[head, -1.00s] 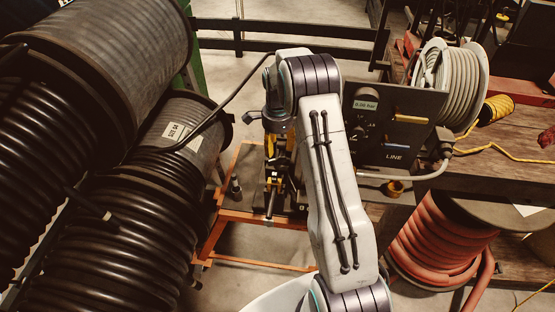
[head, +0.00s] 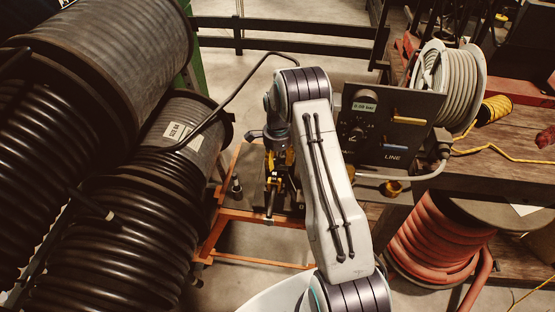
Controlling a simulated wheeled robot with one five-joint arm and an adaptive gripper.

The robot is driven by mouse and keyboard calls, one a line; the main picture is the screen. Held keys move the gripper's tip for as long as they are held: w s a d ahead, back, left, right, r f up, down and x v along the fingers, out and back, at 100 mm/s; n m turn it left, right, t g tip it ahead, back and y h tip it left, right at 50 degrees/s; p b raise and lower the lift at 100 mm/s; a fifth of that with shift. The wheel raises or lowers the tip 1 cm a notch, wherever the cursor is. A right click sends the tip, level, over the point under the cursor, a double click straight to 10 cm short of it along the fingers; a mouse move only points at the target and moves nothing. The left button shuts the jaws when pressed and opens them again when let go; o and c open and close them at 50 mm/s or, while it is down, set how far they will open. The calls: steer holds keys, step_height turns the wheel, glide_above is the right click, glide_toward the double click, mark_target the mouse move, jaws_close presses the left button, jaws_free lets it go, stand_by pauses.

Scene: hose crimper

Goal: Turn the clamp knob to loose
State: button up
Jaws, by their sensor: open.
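My gripper (head: 275,188) is below my wrist, over the dark top of the orange-framed stand (head: 248,172). It is open, but my arm covers part of it, and its black and yellow parts blend with what lies beneath. I cannot tell whether it touches anything. I cannot pick out the clamp knob for certain; it may be hidden behind my wrist or gripper. A small dark upright post (head: 237,186) stands on the stand, left of my gripper and apart from it.
Black hose reels (head: 110,215) fill the left side. At right is a black panel (head: 385,125) with a display, a dial, and yellow and blue handles. A black rail (head: 225,43) crosses the back.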

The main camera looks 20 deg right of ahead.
steer(key=shift+c, duration=0.3)
jaws_close()
